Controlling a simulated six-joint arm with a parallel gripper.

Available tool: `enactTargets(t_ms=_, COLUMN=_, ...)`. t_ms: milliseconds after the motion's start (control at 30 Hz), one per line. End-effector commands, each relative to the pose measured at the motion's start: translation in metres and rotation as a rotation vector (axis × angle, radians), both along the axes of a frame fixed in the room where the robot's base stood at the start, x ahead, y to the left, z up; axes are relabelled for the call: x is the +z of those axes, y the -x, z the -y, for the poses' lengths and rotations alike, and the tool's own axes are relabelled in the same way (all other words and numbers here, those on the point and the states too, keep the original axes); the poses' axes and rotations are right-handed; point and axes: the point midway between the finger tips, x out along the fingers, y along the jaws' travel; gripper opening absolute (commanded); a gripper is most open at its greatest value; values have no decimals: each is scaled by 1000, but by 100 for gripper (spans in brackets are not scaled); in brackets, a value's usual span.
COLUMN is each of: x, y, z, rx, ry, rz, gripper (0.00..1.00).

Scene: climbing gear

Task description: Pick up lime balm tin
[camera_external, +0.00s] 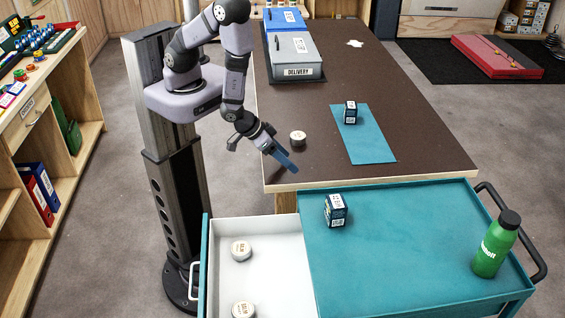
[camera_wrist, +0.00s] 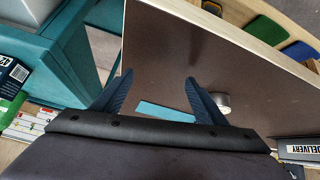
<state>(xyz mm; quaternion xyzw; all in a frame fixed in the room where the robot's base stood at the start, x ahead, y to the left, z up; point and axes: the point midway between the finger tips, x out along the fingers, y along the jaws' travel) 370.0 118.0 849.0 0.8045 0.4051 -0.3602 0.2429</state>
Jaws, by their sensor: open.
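A small round pale tin (camera_external: 298,138) sits on the brown table, just right of my gripper (camera_external: 280,160). It also shows in the wrist view as a pale tin (camera_wrist: 223,100), partly behind the right finger. Two more round pale tins, one farther back (camera_external: 241,250) and one nearer (camera_external: 243,310), lie in the white tray section of the trolley. The tins' labels are too small to tell which is lime. In the wrist view my gripper (camera_wrist: 150,86) is open with blue fingers apart and nothing between them.
A teal mat (camera_external: 375,148) with a small dark box (camera_external: 350,112) lies on the table. Another dark box (camera_external: 335,210) and a green bottle (camera_external: 495,243) stand on the teal trolley top (camera_external: 410,250). A grey delivery bin (camera_external: 294,56) stands at the table's far left.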

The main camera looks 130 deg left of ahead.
Motion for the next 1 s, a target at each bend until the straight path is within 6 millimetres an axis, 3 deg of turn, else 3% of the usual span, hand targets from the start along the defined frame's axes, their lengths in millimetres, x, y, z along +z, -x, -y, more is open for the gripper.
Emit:
enactTargets(t_ms=200, x=0, y=45, z=-52, rx=146, ry=-199, rz=48, gripper=66)
enactTargets(t_ms=433, x=9, y=79, z=-80, rx=206, ry=-348, rz=84, gripper=66)
enactTargets(t_ms=667, x=14, y=88, z=-87, rx=215, ry=-397, rz=100, gripper=66)
enactTargets(t_ms=1000, x=4, y=83, z=-100, rx=220, ry=-395, rz=101, gripper=66)
